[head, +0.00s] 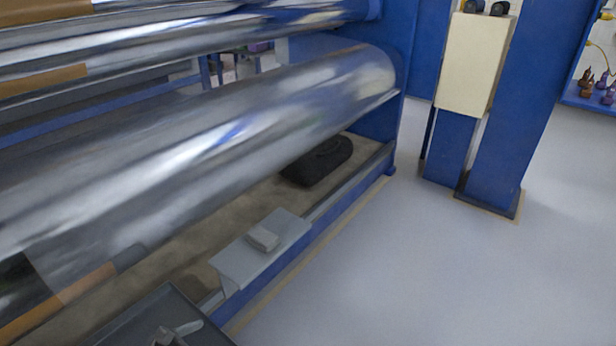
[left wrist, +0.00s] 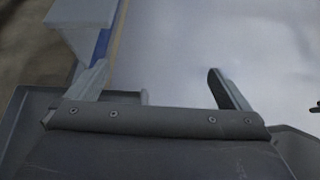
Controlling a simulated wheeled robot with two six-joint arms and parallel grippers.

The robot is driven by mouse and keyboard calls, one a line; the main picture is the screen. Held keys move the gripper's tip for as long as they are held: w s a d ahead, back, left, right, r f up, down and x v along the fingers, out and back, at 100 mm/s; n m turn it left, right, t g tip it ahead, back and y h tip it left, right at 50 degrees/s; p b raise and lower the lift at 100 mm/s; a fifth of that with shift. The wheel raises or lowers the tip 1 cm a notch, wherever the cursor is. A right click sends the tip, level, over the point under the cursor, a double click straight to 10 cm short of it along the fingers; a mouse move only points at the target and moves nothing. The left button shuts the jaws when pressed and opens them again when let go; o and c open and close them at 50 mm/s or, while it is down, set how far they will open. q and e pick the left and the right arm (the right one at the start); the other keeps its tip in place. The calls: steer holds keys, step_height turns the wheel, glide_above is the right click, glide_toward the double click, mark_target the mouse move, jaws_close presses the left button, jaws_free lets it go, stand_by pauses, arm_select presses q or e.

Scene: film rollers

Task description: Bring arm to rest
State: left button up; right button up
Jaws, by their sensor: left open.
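My left gripper (left wrist: 159,68) shows in the left wrist view. Its two fingers stand wide apart with nothing between them, over pale floor. The left finger appears close to a grey plate (left wrist: 82,14) at the upper left; I cannot tell whether they touch. In the head view neither arm can be made out clearly. A small grey metal part at the bottom edge, over a dark flat surface, is too cut off to identify. My right gripper cannot be made out.
Large shiny film rollers (head: 215,140) fill the left of the head view, in a blue frame (head: 386,120). A grey shelf (head: 238,262) holds a small block (head: 263,238). A black object (head: 318,160) lies under the rollers. A blue post (head: 520,110) stands right; floor (head: 430,270) is clear.

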arm_select(q)
steer(key=s+a+f+m+g+y, duration=0.35)
steer(key=s+f+m, duration=0.55)
steer(key=f, duration=0.3)
steer(key=s+a+f+m+g+y, duration=0.3)
steer(key=s+a+f+m, duration=0.1)
steer(key=s+f+m, duration=0.7)
steer(key=s+f+m+g+y, duration=0.1)
steer(key=s+f+m+g, duration=0.1)
steer(key=s+f+m, duration=0.45)
steer(key=s+a+r+p, duration=0.1)
steer(key=s+r+p, duration=0.5)
steer(key=p, duration=0.8)
steer(key=s+m, duration=0.1)
steer(key=s, duration=0.2)
steer(key=shift+a, duration=0.3)
arm_select(e)
steer(key=s+d+r, duration=0.1)
steer(key=s+r, duration=0.4)
steer(key=s, duration=0.2)
steer(key=shift+s+r, duration=0.2)
steer(key=shift+r, duration=0.05)
